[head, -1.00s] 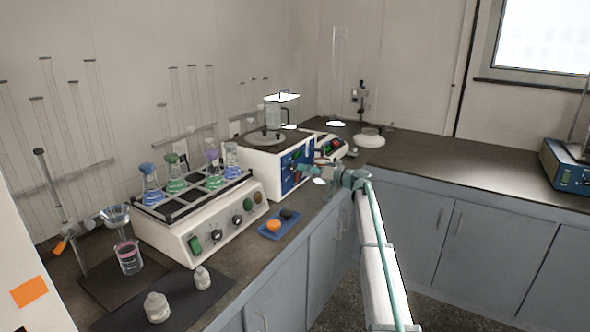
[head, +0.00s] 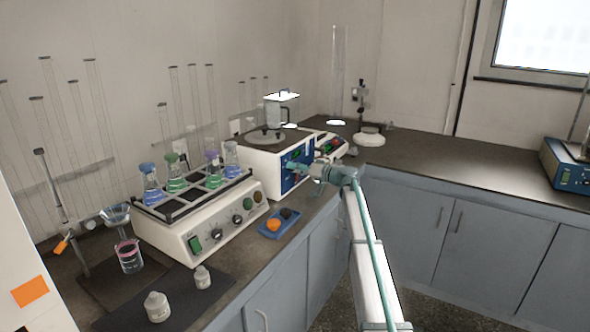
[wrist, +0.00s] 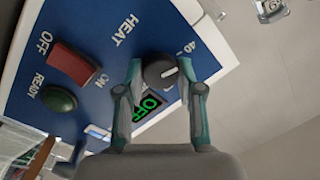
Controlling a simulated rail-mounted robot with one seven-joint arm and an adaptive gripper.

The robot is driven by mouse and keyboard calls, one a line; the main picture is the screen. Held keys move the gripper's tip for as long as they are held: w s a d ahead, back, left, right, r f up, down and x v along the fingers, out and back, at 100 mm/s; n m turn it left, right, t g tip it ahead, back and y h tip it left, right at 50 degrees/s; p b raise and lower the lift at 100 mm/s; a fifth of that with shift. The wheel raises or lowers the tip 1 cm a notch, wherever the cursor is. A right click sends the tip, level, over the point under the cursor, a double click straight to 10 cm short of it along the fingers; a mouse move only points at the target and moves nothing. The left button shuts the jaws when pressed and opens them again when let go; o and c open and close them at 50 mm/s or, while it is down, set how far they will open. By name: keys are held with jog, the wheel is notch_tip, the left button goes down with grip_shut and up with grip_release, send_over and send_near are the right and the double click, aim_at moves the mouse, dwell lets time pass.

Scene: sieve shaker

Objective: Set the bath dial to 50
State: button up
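The bath is a white box (head: 258,163) with a round lid and a blue front panel, in the middle of the head view. In the wrist view the panel (wrist: 95,65) shows "HEAT", a red switch (wrist: 73,66), a green "READY" lamp (wrist: 59,98) and a green-lit display (wrist: 147,106) that seems to read "OFF". The dark round dial (wrist: 157,70) has a white pointer mark, and "40" is printed near it. My gripper (wrist: 167,76) is open, its fingers on either side of the dial. In the head view my gripper (head: 302,170) is at the panel; contact with the dial cannot be told.
A white shaker (head: 215,222) with several flasks stands left of the bath. A blue tray (head: 278,226) with an orange and a dark item lies in front. A stand with a white dish (head: 369,137) is behind on the right. The right bench top is mostly clear.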

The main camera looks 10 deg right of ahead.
jog(key=shift+c, duration=1)
jog(key=shift+m, duration=0.3)
jog(key=m+t, duration=0.1)
jog(key=m, duration=0.8)
jog(key=shift+f, duration=0.1)
jog(key=shift+m, duration=0.4)
jog(key=o, duration=1.2)
jog(key=shift+c, duration=0.2)
